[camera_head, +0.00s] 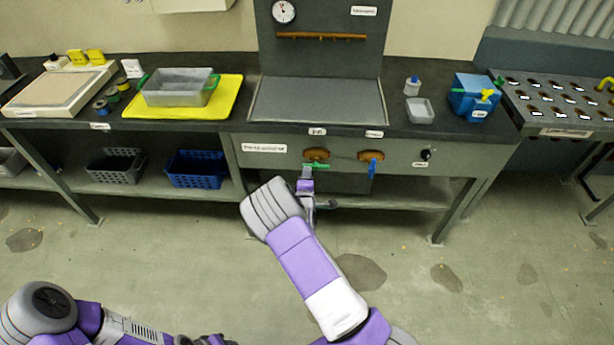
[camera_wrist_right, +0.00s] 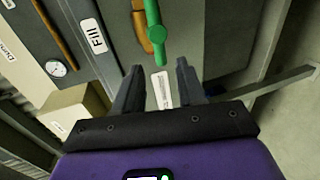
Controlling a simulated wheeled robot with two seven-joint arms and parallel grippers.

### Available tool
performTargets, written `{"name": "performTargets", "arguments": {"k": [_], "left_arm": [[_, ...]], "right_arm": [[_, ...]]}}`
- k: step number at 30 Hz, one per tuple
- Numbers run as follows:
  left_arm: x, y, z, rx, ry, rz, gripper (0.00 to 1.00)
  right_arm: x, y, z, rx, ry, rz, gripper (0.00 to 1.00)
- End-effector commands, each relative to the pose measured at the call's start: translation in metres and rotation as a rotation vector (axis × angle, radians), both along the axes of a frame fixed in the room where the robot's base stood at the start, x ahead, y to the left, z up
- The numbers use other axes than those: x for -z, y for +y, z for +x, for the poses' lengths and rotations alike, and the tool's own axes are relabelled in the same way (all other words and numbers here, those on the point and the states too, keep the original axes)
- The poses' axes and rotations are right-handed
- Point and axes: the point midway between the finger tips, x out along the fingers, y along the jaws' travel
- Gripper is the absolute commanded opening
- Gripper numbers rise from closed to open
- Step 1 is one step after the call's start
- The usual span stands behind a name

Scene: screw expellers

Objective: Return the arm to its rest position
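My right arm (camera_head: 305,262) reaches forward from the bottom of the head view to the front of the bench. My right gripper (camera_head: 306,178) is small there, just below a green valve handle (camera_head: 310,166). In the right wrist view, the two dark fingers of the right gripper (camera_wrist_right: 158,82) are spread apart with nothing held between them. The green handle (camera_wrist_right: 155,32) lies just beyond the fingertips and looks apart from them. My left arm (camera_head: 95,322) is folded low at the bottom left; its gripper fingers do not show.
The bench front carries a blue valve handle (camera_head: 374,168) right of the green one. On top are a yellow tray (camera_head: 228,92) with a metal pan (camera_head: 178,88) and a blue box (camera_head: 473,97). A blue basket (camera_head: 195,170) sits on the lower shelf. The floor before the bench is open.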

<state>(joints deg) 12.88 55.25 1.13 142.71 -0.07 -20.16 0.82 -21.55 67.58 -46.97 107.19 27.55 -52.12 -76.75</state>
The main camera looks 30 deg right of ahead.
Motion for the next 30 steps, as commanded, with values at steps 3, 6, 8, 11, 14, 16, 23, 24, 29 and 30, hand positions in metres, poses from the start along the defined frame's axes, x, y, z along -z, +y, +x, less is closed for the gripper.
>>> {"name": "performTargets", "arguments": {"k": [3, 6, 8, 11, 14, 16, 23, 24, 29, 30], "left_arm": [[0.0, 0.0, 0.0, 0.0, 0.0, 0.0, 0.4], [0.0, 0.0, 0.0, 0.0, 0.0, 0.0, 0.4], [0.0, 0.0, 0.0, 0.0, 0.0, 0.0, 0.4], [-0.001, 0.0, 0.0, 0.0, 0.0, 0.0, 0.4], [-0.003, 0.0, 0.0, 0.0, 0.0, 0.0, 0.4], [-0.005, 0.0, 0.0, 0.0, 0.0, 0.0, 0.4], [-0.015, 0.0, 0.0, 0.0, 0.0, 0.0, 0.4], [-0.017, 0.0, 0.0, 0.0, 0.0, 0.0, 0.4], [-0.022, 0.0, 0.0, 0.0, 0.0, 0.0, 0.4], [-0.023, 0.0, 0.0, 0.0, 0.0, 0.0, 0.4]], "right_arm": [[0.0, 0.0, 0.0, 0.0, 0.0, 0.0, 0.4], [0.0, 0.0, 0.0, 0.0, 0.0, 0.0, 0.4], [0.0, 0.0, 0.0, 0.0, 0.001, 0.001, 0.4], [0.009, 0.0, -0.006, 0.01, 0.015, 0.033, 0.4], [0.037, 0.001, -0.027, 0.049, 0.06, 0.158, 0.4], [0.068, 0.009, -0.053, 0.101, 0.113, 0.31, 0.4], [0.155, 0.087, -0.179, 0.41, 0.339, 0.96, 0.4], [0.161, 0.107, -0.202, 0.478, 0.381, 1.067, 0.4], [0.155, 0.182, -0.279, 0.737, 0.545, 1.406, 0.4], [0.15, 0.196, -0.293, 0.792, 0.581, 1.464, 0.4]]}}
